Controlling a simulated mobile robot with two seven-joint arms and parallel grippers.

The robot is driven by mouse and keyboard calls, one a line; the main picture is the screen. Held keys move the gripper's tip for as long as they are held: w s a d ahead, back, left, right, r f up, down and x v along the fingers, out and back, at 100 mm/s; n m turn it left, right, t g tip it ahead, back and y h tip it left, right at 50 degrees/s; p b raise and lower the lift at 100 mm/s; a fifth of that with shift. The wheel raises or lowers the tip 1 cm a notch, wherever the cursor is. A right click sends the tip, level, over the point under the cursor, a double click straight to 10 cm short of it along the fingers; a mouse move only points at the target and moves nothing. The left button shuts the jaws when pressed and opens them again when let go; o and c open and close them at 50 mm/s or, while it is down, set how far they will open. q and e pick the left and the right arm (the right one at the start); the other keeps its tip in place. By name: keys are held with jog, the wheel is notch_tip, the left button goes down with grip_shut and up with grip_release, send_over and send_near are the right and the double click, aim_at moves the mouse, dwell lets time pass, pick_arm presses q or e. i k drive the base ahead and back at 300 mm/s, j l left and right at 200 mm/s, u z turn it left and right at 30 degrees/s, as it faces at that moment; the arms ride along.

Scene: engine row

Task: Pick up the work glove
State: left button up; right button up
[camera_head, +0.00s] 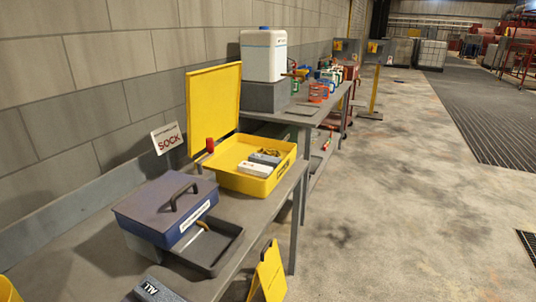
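I cannot make out a work glove for certain in the head view. An open yellow box (235,181) with its lid (213,105) raised stands on the near bench. In it lie a grey block (265,158), a white block (254,169) and a small dark-and-yellow item too small to identify. A red-topped item (209,145) stands at its left edge. Neither of my grippers is in view.
The grey bench (240,208) runs along the block wall. A blue lidded case (168,207) with a handle sits above an open dark tray (226,245). A white canister (264,55) stands farther back. A yellow panel (268,278) is at the bench's front.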

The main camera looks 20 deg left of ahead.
aim_at(269, 152)
jog(key=i+l+z, duration=0.1)
jog(key=i, duration=0.25)
jog(key=i+l+z, duration=0.1)
jog(key=i+l, duration=0.15)
jog(key=i+l+z, duration=0.1)
jog(key=i, duration=0.35)
jog(key=i+u, duration=0.1)
jog(key=i, duration=0.65)
jog(key=i+l+u, duration=0.1)
jog(key=i, duration=0.6)
jog(key=i+u, duration=0.55)
jog(key=u, duration=0.2)
jog(key=i+l+u, duration=0.25)
jog(key=u, duration=0.15)
jog(key=i+l+u, duration=0.2)
jog(key=u, duration=0.2)
jog(key=i+l+u, duration=0.1)
jog(key=u, duration=0.35)
jog(key=i+l+u, duration=0.25)
jog(key=u, duration=0.15)
jog(key=i+l+u, duration=0.1)
jog(key=u, duration=0.35)
jog(key=i+l+u, duration=0.1)
jog(key=l+u, duration=0.35)
jog(key=j, duration=0.1)
